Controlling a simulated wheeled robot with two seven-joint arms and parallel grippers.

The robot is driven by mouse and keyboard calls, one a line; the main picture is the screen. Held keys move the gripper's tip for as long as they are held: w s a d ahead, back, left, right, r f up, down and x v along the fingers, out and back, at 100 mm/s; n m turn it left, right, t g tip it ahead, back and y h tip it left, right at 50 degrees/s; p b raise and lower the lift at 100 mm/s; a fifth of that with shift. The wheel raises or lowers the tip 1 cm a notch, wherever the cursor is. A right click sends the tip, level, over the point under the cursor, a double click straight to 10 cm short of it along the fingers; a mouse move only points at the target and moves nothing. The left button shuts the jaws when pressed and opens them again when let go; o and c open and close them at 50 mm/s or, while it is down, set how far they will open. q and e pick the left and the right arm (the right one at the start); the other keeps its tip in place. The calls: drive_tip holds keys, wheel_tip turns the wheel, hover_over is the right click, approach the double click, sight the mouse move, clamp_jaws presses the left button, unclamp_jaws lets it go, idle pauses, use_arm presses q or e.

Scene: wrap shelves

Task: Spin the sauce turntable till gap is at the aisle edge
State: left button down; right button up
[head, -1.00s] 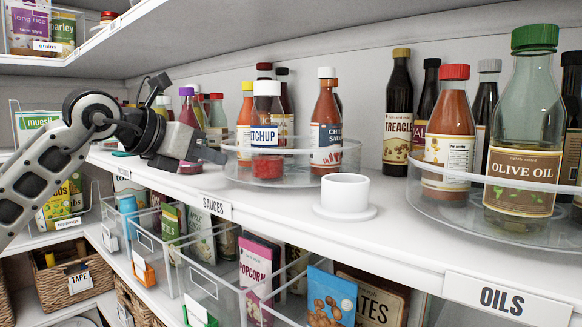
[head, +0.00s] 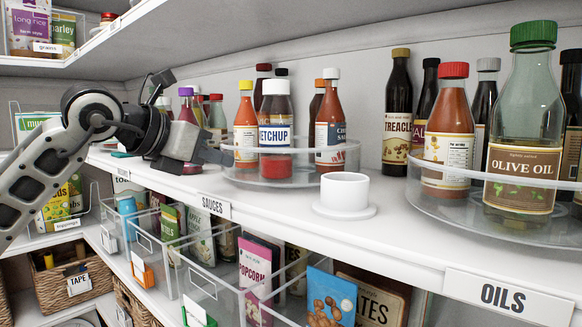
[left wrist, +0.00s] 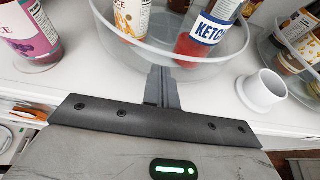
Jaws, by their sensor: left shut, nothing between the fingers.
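The clear sauce turntable (head: 300,172) stands on the white shelf; its rim also shows in the left wrist view (left wrist: 120,55). It carries a ketchup bottle (head: 275,137) at the front, a yellow-capped orange sauce bottle (head: 245,135) at the left, a chilli sauce bottle (head: 331,135) at the right, and dark bottles behind. A narrow bare space shows between the ketchup and chilli sauce. My left gripper (head: 226,158) is shut and empty at the turntable's left front rim. In the left wrist view its fingertips (left wrist: 160,75) meet the rim in the picture; contact is unclear. My right gripper is out of view.
A white round pot (head: 344,195) stands right of the turntable near the shelf's front edge. The oils turntable (head: 490,222) is further right. A purple-capped bottle (head: 187,110) stands behind my left gripper. Clear bins (head: 215,290) sit below.

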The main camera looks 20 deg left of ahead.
sight(266, 164)
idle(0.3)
use_arm(q)
drive_tip(key=shift+s+d, duration=0.15)
drive_tip(key=shift+d, duration=0.4)
drive_tip(key=shift+s+d, duration=0.15)
drive_tip(key=shift+d, duration=0.45)
drive_tip(key=shift+s+d, duration=0.2)
drive_tip(key=shift+d, duration=0.35)
drive_tip(key=shift+s+d, duration=0.15)
drive_tip(key=shift+d, duration=0.45)
drive_tip(key=shift+d+r, duration=0.15)
drive_tip(key=shift+d, duration=0.85)
